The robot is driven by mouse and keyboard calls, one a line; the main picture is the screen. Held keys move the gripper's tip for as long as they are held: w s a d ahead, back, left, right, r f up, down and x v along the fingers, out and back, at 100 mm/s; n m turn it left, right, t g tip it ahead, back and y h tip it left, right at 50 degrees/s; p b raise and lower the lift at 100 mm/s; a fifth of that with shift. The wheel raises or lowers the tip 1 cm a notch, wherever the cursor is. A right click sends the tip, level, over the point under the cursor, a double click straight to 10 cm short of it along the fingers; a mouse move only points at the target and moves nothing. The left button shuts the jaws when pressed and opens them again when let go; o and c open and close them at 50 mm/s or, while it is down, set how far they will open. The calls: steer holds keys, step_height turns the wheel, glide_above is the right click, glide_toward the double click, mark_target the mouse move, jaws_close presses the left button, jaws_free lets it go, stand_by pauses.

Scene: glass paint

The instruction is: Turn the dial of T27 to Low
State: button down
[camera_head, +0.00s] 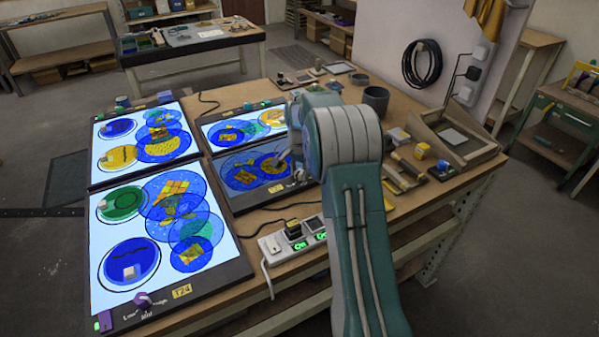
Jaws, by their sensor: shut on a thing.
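The light panel under my arm (232,203) lies on the near middle of the table. Its screen is much dimmer than the others, with blue and yellow glass discs on it. A yellow tag (277,188) sits on its frame, too small to read, so I cannot confirm it is T27. My gripper (298,172) is at the right end of this panel's frame, partly hidden by my arm. It is shut on the dial there. The dial itself and its markings are mostly hidden, so its setting cannot be read.
A bright panel tagged T24 (182,291) with a purple dial (143,299) lies at the front left. Other lit panels lie behind. A power strip (290,243) with cables is at the front edge. Cups (375,100), small blocks and a wooden tray (470,150) stand right of my arm.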

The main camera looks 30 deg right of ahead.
mark_target(298, 171)
steer(key=shift+a+f, duration=0.1)
stand_by(0.3)
steer(key=shift+c, duration=1.7)
jaws_free()
step_height(298, 171, up, 12)
steer(key=shift+w, duration=0.1)
